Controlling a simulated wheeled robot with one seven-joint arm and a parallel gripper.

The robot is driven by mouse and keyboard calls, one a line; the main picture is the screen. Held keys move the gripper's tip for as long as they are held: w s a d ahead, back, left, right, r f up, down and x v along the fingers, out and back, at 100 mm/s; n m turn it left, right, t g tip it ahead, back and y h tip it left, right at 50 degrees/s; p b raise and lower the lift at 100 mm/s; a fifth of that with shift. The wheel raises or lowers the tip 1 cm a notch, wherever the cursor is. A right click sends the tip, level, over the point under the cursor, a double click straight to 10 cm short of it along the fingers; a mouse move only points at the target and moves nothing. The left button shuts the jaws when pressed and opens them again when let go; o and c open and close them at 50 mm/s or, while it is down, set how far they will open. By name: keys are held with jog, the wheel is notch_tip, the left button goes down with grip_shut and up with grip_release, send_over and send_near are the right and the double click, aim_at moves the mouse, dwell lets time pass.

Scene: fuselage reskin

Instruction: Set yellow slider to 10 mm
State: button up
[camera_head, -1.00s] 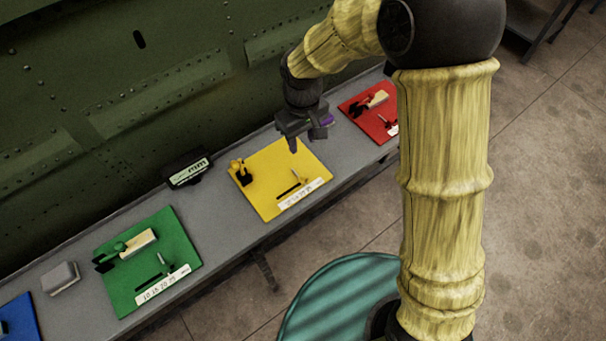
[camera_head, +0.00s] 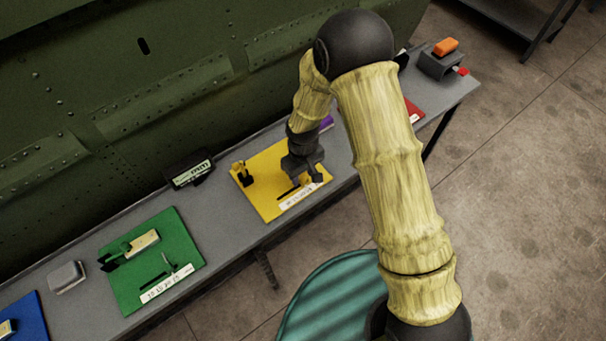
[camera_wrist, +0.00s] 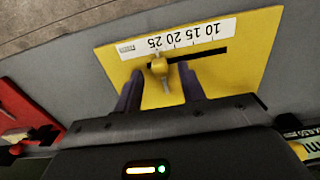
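The yellow board (camera_head: 262,178) lies on the bench, with a slot and a white number scale (camera_head: 300,196) along its front edge. In the wrist view the scale (camera_wrist: 180,36) appears upside down, with 25 at the left and 10 at the right. The yellow slider (camera_wrist: 159,66) is at the left end of the slot, near the 25 mark. My gripper (camera_head: 315,178) is low over the board. In the wrist view its purple fingers (camera_wrist: 159,76) are apart, one on each side of the slider; I cannot tell whether they touch it.
A display box (camera_head: 188,170) stands left of the yellow board. The green board (camera_head: 150,262), a grey block (camera_head: 67,277) and the blue board (camera_head: 24,318) lie further left. The red board (camera_head: 413,112) is mostly hidden by my arm. The green fuselage wall (camera_head: 110,80) rises behind the bench.

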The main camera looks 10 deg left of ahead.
jog(key=shift+f, duration=0.75)
grip_shut()
